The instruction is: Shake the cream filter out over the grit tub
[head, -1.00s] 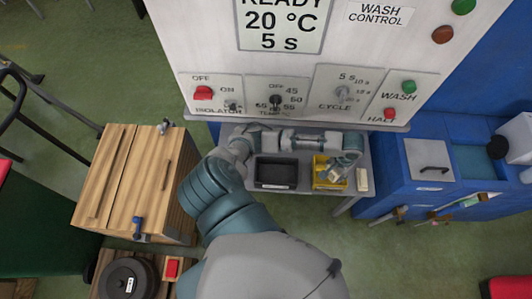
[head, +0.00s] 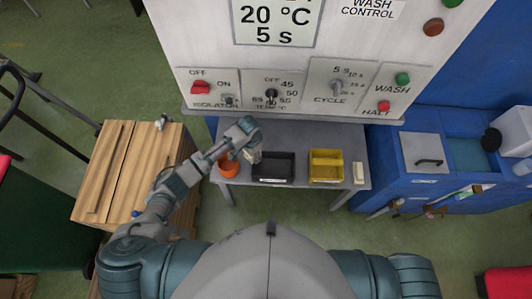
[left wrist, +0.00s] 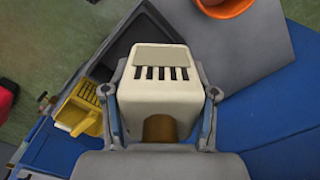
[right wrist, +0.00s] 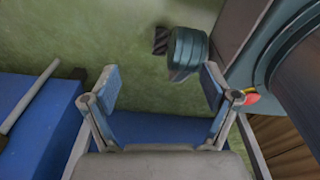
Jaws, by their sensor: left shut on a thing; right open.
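The cream filter (left wrist: 160,82) fills the middle of the left wrist view, a boxy cream piece with a row of dark slots. My left gripper (head: 251,147) is shut on it, one finger on each side. In the head view the filter (head: 254,156) hangs between an orange tub and a black tray. The orange tub (head: 228,169) looks like the grit tub; it also shows in the left wrist view (left wrist: 224,6), apart from the filter. My right gripper (right wrist: 161,88) is open and empty above the floor.
The black tray (head: 273,180), a yellow tray (head: 326,179) and a small cream block (head: 358,173) share the grey table (head: 306,203). The control cabinet (head: 300,113) overhangs its back. A wooden cabinet (head: 112,215) stands left and a blue unit (head: 430,187) right.

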